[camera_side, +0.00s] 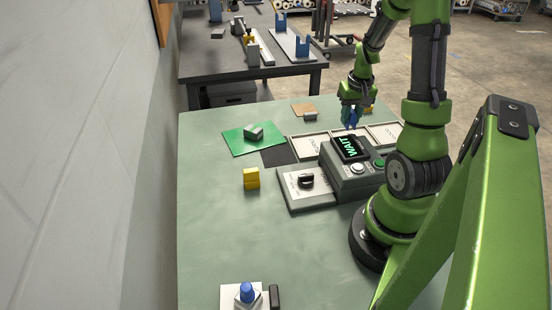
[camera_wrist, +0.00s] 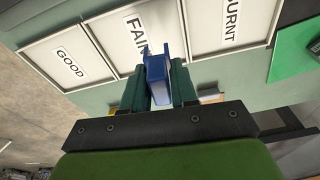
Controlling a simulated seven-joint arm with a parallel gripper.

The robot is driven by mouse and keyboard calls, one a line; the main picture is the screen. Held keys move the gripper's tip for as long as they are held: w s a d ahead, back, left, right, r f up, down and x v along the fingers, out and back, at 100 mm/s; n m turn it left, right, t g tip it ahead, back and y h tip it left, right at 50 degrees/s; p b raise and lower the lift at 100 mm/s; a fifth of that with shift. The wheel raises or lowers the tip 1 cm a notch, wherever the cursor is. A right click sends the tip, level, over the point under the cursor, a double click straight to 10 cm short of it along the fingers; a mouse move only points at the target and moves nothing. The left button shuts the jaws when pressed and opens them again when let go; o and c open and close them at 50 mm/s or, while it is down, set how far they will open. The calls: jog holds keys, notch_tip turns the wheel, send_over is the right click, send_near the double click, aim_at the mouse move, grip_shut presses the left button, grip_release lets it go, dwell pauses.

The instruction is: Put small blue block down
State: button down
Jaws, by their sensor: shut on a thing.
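My gripper (camera_side: 351,108) is shut on the small blue block (camera_side: 351,116). In the wrist view the blue block (camera_wrist: 158,78) sits between my two dark green fingers (camera_wrist: 158,88). In that view it overlaps the lower edge of the middle tray, whose label starts "FAI" (camera_wrist: 106,52); the block hides the rest. A tray labelled GOOD (camera_wrist: 37,47) is to its left and one labelled BURNT (camera_wrist: 262,52) to its right. In the side view the block is at the far side of the tray row (camera_side: 308,135); its height above the table cannot be told.
A grey control box with a WAIT display (camera_side: 350,148) stands just in front of the trays. A green mat (camera_side: 236,145) with a grey block (camera_side: 254,132) lies left. A yellow block (camera_side: 251,178) stands on the table (camera_side: 215,225).

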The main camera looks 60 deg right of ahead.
jog(key=shift+w+d+n, duration=0.15)
jog(key=shift+w+n, duration=0.05)
jog(key=shift+n, duration=0.2)
jog(key=w+d, duration=0.3)
jog(key=d, duration=0.1)
jog(key=w+d+f, duration=0.1)
jog(key=w+d, duration=0.2)
jog(key=d, duration=0.1)
jog(key=w+d, duration=0.3)
jog(key=d, duration=0.1)
jog(key=shift+w+d+f, duration=0.1)
jog(key=shift+d+f, duration=0.2)
jog(key=shift+d, duration=0.1)
jog(key=shift+f, duration=1.75)
jog(key=shift+f, duration=0.1)
jog(key=c, duration=0.9)
grip_release()
